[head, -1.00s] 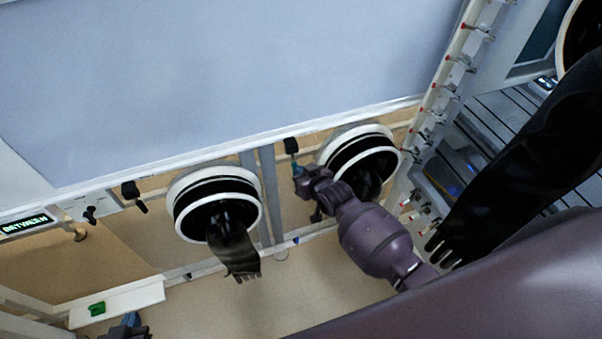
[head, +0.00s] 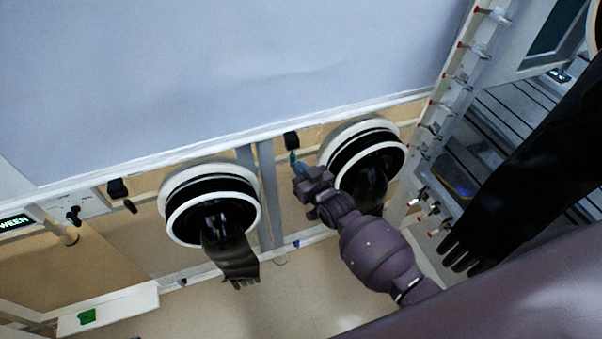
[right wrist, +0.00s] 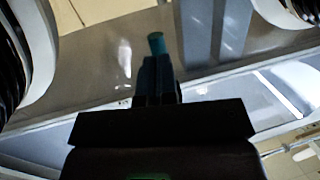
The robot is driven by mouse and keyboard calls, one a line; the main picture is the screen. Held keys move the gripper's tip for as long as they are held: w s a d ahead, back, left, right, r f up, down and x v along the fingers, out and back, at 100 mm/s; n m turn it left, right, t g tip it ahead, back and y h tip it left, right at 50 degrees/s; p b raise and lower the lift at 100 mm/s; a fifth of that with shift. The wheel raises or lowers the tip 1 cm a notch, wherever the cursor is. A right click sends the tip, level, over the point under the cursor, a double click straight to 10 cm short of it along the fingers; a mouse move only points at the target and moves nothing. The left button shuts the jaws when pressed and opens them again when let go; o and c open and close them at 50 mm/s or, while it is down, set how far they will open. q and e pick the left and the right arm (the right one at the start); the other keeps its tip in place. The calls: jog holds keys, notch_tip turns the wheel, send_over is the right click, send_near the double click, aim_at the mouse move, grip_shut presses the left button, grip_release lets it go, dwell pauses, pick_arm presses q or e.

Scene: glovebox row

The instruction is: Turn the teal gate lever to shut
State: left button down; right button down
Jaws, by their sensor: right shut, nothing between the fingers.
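The teal lever (head: 293,158) hangs below a small black block (head: 291,140) on the rail, left of the right-hand glove port. Its teal end (right wrist: 156,42) also shows in the right wrist view, straight beyond my fingertips. My right gripper (head: 299,169) is shut and empty, with its tips right at the lever's lower end. The tips (right wrist: 156,60) overlap the lever in the right wrist view, so I cannot tell whether they touch it. My left gripper is not in view.
Two round glove ports with black gloves flank the lever, one at left (head: 213,207) and one at right (head: 362,160). Another black lever (head: 118,188) is farther left. A post with red-tipped pegs (head: 437,105) and a long black glove (head: 520,165) stand at right.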

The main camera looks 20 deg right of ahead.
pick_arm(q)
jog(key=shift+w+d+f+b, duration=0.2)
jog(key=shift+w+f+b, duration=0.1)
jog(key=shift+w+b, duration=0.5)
pick_arm(e)
jog(key=shift+w+f+t, duration=0.15)
jog(key=shift+w+t, duration=0.3)
jog(key=shift+t, duration=0.35)
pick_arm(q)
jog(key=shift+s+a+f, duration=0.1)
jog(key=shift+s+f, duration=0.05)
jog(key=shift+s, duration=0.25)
